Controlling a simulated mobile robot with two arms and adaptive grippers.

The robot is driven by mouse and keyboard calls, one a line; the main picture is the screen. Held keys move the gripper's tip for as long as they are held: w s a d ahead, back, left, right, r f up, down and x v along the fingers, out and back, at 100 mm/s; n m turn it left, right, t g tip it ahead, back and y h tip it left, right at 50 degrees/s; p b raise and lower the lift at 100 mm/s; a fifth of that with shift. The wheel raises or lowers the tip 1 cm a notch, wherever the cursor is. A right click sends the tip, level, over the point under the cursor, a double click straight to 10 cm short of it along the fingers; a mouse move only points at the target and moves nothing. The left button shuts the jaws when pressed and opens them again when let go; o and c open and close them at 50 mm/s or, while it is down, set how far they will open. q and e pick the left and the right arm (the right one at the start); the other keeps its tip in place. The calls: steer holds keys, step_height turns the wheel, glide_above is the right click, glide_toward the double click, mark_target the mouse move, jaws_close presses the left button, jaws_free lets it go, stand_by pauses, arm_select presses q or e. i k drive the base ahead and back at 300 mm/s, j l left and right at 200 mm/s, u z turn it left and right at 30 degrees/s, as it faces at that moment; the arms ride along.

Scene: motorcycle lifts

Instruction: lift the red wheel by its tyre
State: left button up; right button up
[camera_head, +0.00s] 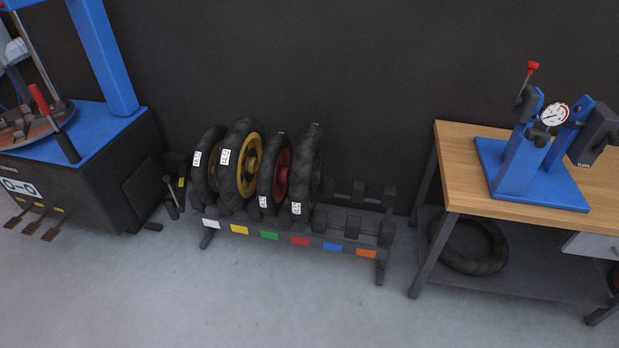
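The red wheel (283,172) stands upright in a low dark rack (282,240), its black tyre (266,178) facing me edge-on. The red rim shows on its right side, partly covered by the tyre of the dark wheel (308,165) to its right. The yellow wheel (249,165) stands close on its left. A white label is on the red wheel's tyre near the bottom. Neither of my grippers is in view.
Another wheel (203,168) stands at the rack's left end. The rack's right slots are empty. A blue tyre machine (95,130) stands left, a wooden-topped bench (470,200) with a blue gauge stand (525,165) right. A loose tyre (485,262) lies on its lower shelf. Floor in front is clear.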

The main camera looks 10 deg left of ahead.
mark_target(276, 164)
steer(key=i+l+u, duration=0.2)
steer(key=i, duration=0.35)
steer(key=i+u, duration=0.25)
steer(key=i, duration=0.3)
